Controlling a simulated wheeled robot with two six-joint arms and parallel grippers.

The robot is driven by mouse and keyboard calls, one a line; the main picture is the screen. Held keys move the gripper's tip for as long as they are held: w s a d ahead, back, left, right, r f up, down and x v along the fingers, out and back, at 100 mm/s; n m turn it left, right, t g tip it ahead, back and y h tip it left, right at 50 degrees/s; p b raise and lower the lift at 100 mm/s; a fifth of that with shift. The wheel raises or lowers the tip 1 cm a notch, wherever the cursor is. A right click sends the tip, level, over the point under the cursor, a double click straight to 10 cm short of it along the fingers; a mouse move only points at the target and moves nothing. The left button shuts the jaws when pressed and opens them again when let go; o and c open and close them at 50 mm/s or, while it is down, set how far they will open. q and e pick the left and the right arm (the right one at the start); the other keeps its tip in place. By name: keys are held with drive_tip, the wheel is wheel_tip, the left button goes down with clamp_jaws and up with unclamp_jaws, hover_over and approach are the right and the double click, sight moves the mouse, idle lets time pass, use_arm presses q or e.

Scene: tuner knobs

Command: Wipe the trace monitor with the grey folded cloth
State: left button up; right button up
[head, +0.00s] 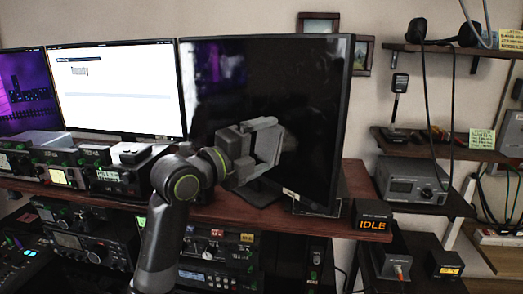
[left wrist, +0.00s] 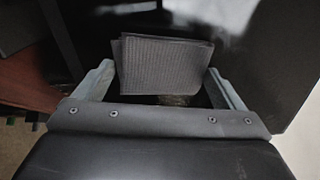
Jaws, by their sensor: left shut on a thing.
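The trace monitor (head: 315,110) is the large dark screen at the right of the row, with pale smears on its upper left part. My left gripper (head: 266,143) is in front of its lower left area in the head view. In the left wrist view, the grey folded cloth (left wrist: 165,65) stands between the two fingers of the left gripper (left wrist: 162,90), which is shut on it. The dark screen lies close behind the cloth. I cannot tell whether the cloth touches the screen. My right gripper is not in view.
A lit white-page monitor (head: 120,105) and a purple monitor (head: 25,90) stand to the left. Radio units crowd the desk below. An IDLE display box (head: 372,222) sits right of the trace monitor. Wall shelves (head: 440,145) hold more gear at the right.

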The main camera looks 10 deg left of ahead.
sight(288, 149)
use_arm(q)
drive_tip(key=shift+s+d+b, duration=0.25)
drive_tip(key=shift+s+d, duration=0.3)
drive_tip(key=shift+d, duration=0.2)
drive_tip(key=shift+s+d+b, duration=0.25)
drive_tip(key=shift+s+d, duration=0.3)
drive_tip(key=shift+d, duration=0.2)
drive_tip(key=shift+s+d+b, duration=0.45)
drive_tip(key=shift+s+d, duration=0.1)
drive_tip(key=shift+d, duration=0.25)
drive_tip(key=shift+s+d+b, duration=0.45)
drive_tip(key=shift+s+d, duration=0.05)
drive_tip(key=shift+d, duration=0.25)
drive_tip(key=shift+w+a, duration=0.5)
drive_tip(key=shift+a, duration=0.2)
drive_tip(key=shift+w+a, duration=0.5)
drive_tip(key=shift+a, duration=0.2)
drive_tip(key=shift+w+a, duration=0.65)
drive_tip(key=shift+a, duration=0.25)
drive_tip(key=shift+w+a, duration=0.6)
drive_tip(key=shift+a, duration=0.3)
drive_tip(key=shift+s, duration=0.1)
drive_tip(key=shift+p+v, duration=0.45)
drive_tip(key=shift+v, duration=2.5)
